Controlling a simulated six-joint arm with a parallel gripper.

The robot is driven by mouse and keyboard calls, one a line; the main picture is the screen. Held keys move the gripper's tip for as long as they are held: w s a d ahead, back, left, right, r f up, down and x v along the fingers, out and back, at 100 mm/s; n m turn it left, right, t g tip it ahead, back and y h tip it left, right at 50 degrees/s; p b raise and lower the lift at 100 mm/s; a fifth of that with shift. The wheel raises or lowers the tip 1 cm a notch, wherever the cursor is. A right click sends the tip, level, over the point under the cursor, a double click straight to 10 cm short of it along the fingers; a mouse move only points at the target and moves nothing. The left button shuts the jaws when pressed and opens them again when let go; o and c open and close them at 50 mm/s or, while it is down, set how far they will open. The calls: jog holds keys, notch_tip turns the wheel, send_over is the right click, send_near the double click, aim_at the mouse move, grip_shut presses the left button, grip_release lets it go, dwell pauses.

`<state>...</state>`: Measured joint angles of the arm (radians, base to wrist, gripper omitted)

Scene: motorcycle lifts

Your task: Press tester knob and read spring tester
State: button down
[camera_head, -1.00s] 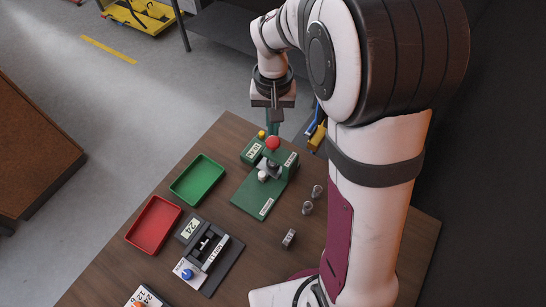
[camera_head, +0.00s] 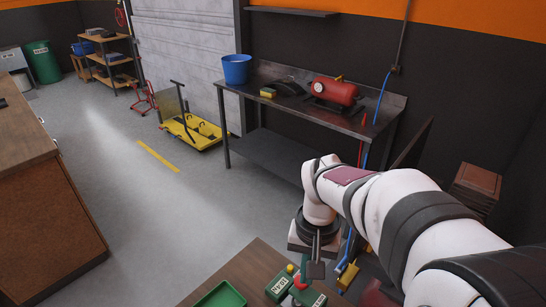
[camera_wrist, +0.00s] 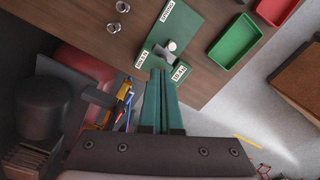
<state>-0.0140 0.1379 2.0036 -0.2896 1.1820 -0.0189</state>
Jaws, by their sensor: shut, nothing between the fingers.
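The green spring tester (camera_head: 312,297) stands on the brown table, cut off by the bottom edge of the head view. Its red knob (camera_head: 300,283), a yellow button (camera_head: 290,268) and a labelled box (camera_head: 281,285) show there. In the wrist view the tester's green base (camera_wrist: 184,27) carries white labels and a pale round part (camera_wrist: 171,45). My gripper (camera_wrist: 160,74) is shut and empty, its green fingers pointing at the tester. In the head view my gripper (camera_head: 304,272) is just above or behind the knob; I cannot tell if they touch. The wrist view hides the knob.
A green tray (camera_wrist: 234,42) and a red tray (camera_wrist: 275,10) lie beside the tester. A workbench (camera_head: 300,108) with a red tank (camera_head: 335,91) stands behind. Open floor lies left.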

jog(key=s+a+r+m+y, duration=0.1)
jog(key=s+a+m, duration=0.1)
jog(key=s, duration=1.7)
jog(key=shift+s+a+r, duration=0.15)
jog(key=shift+a+r, duration=0.05)
jog(key=shift+r, duration=0.1)
jog(key=c, duration=1.6)
grip_release()
